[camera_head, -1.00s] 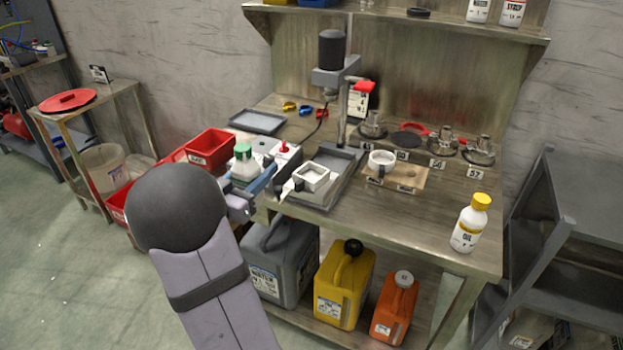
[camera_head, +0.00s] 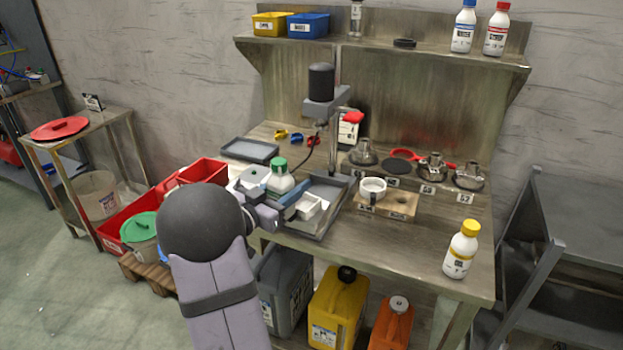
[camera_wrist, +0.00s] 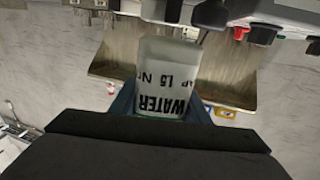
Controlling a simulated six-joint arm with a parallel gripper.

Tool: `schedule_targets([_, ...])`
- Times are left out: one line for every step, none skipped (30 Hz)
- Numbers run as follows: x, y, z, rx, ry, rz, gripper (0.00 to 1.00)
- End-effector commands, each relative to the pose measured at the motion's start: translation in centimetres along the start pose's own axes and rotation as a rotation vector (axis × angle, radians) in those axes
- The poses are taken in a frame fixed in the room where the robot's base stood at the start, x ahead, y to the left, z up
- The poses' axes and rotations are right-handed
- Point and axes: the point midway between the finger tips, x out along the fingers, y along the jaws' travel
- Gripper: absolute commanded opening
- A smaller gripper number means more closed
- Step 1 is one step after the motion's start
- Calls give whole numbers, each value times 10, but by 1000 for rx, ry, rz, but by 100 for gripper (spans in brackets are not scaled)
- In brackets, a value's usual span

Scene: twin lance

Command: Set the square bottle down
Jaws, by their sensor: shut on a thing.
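The square bottle (camera_head: 281,181) is white with a green cap. In the wrist view the bottle (camera_wrist: 164,82) shows a label reading WATER, upside down in the picture. My gripper (camera_head: 287,199) is shut on the bottle, with a blue finger along its side. The bottle is held near the left side of the grey tray (camera_head: 333,215) on the workbench (camera_head: 420,245). Its base is hidden behind the gripper, so I cannot tell whether it touches anything.
A small white square cup (camera_head: 309,207) is in the tray, close to my gripper. A white mug (camera_head: 373,187) stands to the right. A yellow-capped bottle (camera_head: 461,249) stands at the bench's front right. Red bins (camera_head: 203,172) are at the left. The front right bench top is mostly clear.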

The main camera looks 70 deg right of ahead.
Motion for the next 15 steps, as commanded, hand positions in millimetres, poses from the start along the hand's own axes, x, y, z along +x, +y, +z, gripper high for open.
schedule_targets([14,2,-2,1,2,6,11])
schedule_targets([21,1,-3,1,2,5,11])
schedule_targets([30,2,-3,2,2,6,11])
schedule_targets([37,2,-3,1,2,4,11])
schedule_targets([44,2,-3,2,2,5,11])
schedule_targets([52,1,-3,1,2,4,11])
schedule_targets([58,1,-3,2,3,3,11])
schedule_targets([63,1,-2,1,2,3,11])
schedule_targets([69,1,-3,2,3,3,11])
schedule_targets([73,0,-3,2,3,2,11])
schedule_targets([77,0,-2,2,3,1,11])
schedule_targets([81,0,-2,2,2,1,11])
schedule_targets([83,0,-2,1,2,1,11])
schedule_targets([85,0,-2,2,3,1,11])
schedule_targets([87,0,-2,2,3,1,11])
